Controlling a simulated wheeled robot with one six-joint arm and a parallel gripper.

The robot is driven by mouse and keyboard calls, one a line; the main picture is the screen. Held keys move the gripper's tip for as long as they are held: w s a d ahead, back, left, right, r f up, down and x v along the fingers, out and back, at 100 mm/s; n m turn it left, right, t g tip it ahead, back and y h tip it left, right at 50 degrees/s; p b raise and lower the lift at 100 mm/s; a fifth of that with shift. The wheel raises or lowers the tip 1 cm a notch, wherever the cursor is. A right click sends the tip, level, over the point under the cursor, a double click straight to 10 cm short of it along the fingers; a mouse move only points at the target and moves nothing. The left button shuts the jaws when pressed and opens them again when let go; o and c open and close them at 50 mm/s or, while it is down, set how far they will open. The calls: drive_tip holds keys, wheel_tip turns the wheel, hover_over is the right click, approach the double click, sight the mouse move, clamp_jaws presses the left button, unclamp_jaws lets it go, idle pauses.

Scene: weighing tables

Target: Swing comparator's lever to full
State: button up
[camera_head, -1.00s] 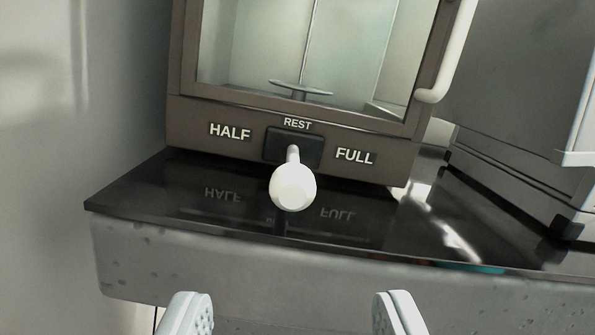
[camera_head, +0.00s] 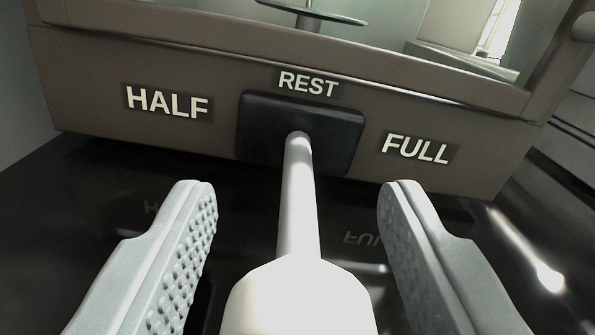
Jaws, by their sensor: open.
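The comparator (camera_head: 75,75) is a brown case with a glass front, and it fills the upper part of the view. Its lever (camera_head: 299,205) is a pale rod with a thick white knob (camera_head: 298,300), coming out of a dark plate (camera_head: 258,140) toward me. The lever stands in the middle under the word REST, with HALF to the left and FULL to the right. My gripper (camera_head: 298,205) is open, with one ridged finger on each side of the lever. Gaps show between the rod and both fingers. The knob's near end is cut off by the lower edge.
The glossy black tabletop (camera_head: 100,180) lies under the lever and fingers. A round pan (camera_head: 312,12) on a stem shows inside the case.

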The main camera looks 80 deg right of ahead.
drive_tip(key=shift+d, duration=0.2)
clamp_jaws()
idle(0.3)
